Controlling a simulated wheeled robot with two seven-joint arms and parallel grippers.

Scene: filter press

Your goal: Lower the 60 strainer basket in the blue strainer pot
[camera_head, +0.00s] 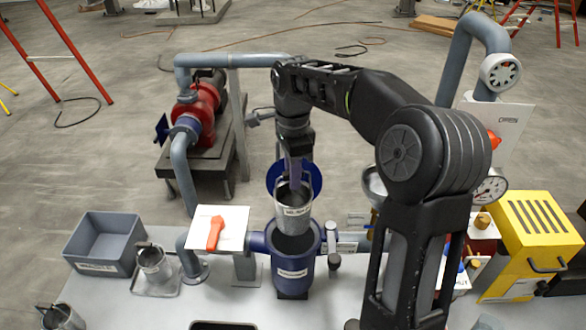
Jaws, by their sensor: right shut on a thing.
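The blue strainer pot (293,268) stands on the bench near the middle of the head view, its mouth open and dark inside. A metal strainer basket (293,214) with a label, too small to read surely, hangs upright just above the pot's mouth. My right gripper (295,180) points down and is shut on the basket's handle at the top. A round blue lid (314,178) stands behind the basket, partly hidden by it. My left gripper is not in view.
A grey bin (104,240) and a second metal basket (152,262) on a tray stand to the left. A white plate with an orange lever (214,232) is close left of the pot. Gauges and a yellow box (535,240) stand to the right.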

